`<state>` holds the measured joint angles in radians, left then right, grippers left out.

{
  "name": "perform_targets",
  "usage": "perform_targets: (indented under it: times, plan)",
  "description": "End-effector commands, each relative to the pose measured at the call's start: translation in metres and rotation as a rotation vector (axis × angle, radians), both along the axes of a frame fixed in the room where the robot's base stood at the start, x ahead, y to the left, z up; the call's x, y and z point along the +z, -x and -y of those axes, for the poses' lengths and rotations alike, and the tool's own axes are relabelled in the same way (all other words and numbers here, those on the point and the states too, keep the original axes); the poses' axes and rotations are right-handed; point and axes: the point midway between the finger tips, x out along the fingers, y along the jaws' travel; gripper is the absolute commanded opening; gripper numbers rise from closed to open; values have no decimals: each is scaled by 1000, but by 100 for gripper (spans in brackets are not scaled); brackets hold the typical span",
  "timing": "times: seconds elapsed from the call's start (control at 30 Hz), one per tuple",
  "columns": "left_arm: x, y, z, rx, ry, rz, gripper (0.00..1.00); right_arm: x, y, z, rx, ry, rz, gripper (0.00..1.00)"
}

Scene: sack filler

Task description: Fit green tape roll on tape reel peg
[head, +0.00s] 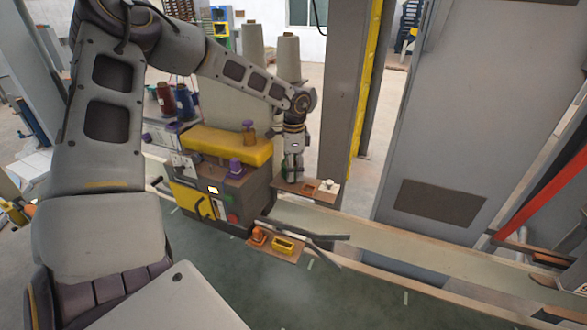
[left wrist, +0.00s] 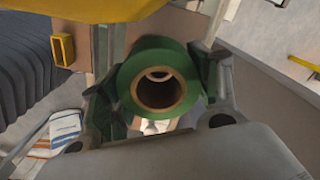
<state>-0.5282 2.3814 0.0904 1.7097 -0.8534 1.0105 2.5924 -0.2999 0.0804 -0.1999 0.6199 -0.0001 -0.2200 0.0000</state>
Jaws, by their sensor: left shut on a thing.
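My left gripper (head: 293,176) hangs at the end of my left arm, beside the right end of the sack-filling machine. In the left wrist view its fingers (left wrist: 160,95) are shut on the green tape roll (left wrist: 150,56), one on each side. The roll has a brown cardboard core, and its open hole faces the camera. A small pale shape shows inside the hole; I cannot tell whether it is the peg. In the head view the roll is mostly hidden by the gripper. I cannot make out the tape reel peg for certain. My right gripper is not in view.
The machine has a yellow top (head: 225,145) and purple knobs (head: 236,170). A brown shelf (head: 315,196) with small items sits just below and right of the gripper. A lower shelf (head: 268,252) holds orange and yellow parts. A grey post (head: 350,90) stands to the right.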

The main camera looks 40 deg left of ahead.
Motion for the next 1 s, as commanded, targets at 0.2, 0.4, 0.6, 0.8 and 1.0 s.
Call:
perform_targets:
  times: [0.2, 0.4, 0.6, 0.8, 1.0]
  plan:
    - [7, 0, 0, 0, -1, 1, 37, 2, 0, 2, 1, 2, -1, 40]
    - [15, 0, 0, 0, -1, 1, 37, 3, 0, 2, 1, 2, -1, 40]
    - [22, 0, 0, 0, 0, 1, 37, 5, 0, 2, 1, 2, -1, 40]
    - [29, 0, 0, 0, -1, 1, 37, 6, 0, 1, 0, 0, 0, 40]
    - [36, 0, 0, 0, -1, 1, 37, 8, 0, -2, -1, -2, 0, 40]
